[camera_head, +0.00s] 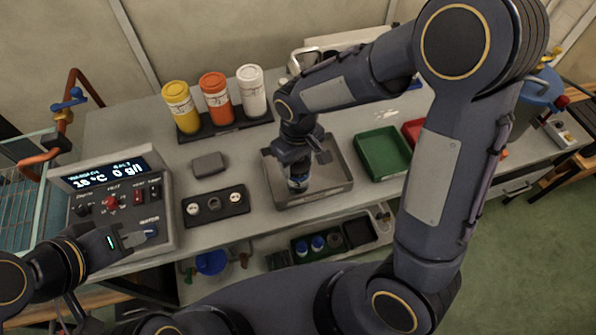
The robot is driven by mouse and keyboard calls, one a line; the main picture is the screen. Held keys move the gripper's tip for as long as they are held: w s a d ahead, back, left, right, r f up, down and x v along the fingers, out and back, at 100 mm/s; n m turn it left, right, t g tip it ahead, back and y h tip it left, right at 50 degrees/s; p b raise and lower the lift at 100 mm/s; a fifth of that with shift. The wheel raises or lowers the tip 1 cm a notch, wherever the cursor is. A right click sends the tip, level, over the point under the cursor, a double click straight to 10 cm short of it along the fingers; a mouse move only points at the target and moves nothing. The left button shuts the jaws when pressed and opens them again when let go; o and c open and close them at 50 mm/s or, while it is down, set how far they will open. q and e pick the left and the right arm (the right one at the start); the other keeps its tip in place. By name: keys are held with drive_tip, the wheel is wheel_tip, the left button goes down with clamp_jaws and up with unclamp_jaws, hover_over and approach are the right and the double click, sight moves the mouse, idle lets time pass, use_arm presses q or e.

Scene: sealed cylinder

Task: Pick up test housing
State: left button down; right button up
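A small dark cylindrical part with a bluish-white band (298,183) stands in the grey metal tray (318,198); it may be the test housing, but I cannot be sure. My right gripper (299,174) points down over the tray, right at this part. Its fingers overlap the part, so I cannot tell whether they grip it. My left gripper (136,239) is at the lower left, in front of the control box, with nothing clearly held; its finger gap is unclear.
The control box (115,200) with a lit display is at left. Yellow (182,108), orange (216,98) and white (251,91) bottles stand behind. A green tray (383,153) is at right. A lower shelf holds blue-capped items (309,245).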

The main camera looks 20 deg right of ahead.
clamp_jaws()
drive_tip(key=shift+r, duration=0.1)
